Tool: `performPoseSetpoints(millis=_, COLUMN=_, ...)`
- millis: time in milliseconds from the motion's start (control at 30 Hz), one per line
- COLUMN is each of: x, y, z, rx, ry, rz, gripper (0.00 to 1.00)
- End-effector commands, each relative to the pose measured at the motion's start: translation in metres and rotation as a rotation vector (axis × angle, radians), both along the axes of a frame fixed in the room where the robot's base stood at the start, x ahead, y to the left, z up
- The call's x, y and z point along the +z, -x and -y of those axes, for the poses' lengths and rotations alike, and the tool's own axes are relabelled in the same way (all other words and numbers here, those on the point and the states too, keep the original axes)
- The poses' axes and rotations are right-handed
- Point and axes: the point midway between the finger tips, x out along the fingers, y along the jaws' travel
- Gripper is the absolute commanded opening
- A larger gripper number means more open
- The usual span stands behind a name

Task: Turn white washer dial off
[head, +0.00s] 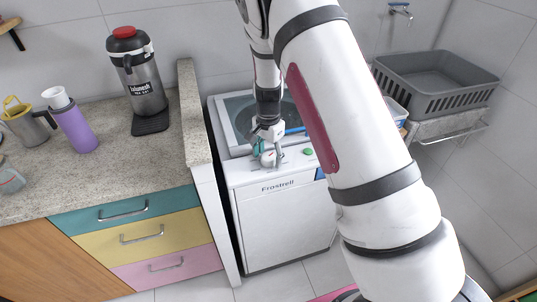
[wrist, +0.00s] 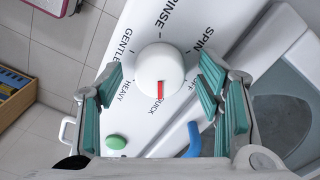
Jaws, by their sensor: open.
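The dial's red mark points down in the wrist view, close to the QUICK label (wrist: 154,107). The OFF label (wrist: 193,88) is at the dial's lower right, partly beside the right finger. My gripper (wrist: 158,78) is open, with teal-padded fingers on either side of the dial and gaps visible between. In the head view my gripper (head: 268,150) is low over the panel and largely hides the dial.
A green button (head: 308,151) is on the panel, right of the dial. A blue tube-like part (wrist: 194,142) is near the right finger. The counter's raised side (head: 192,110) stands left of the washer. A grey crate (head: 440,85) sits on a rack at the right.

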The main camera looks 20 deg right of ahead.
Motion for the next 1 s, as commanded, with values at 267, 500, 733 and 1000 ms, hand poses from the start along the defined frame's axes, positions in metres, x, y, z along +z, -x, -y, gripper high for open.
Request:
performPoseSetpoints(millis=267, x=-0.0003, y=-0.0002, z=0.0002, rx=0.0, ry=0.0, rz=0.001, gripper=0.54)
performPoseSetpoints(millis=500, x=-0.0002, y=-0.0002, z=0.0002, rx=0.0, ry=0.0, rz=0.001, gripper=0.12)
performPoseSetpoints(millis=733, x=-0.0003, y=-0.0005, z=0.0003, rx=0.015, ry=0.0, rz=0.001, gripper=0.12)
performPoseSetpoints(millis=1000, x=-0.0003, y=-0.0014, z=0.0006, rx=0.133, ry=-0.001, rz=0.003, gripper=0.12)
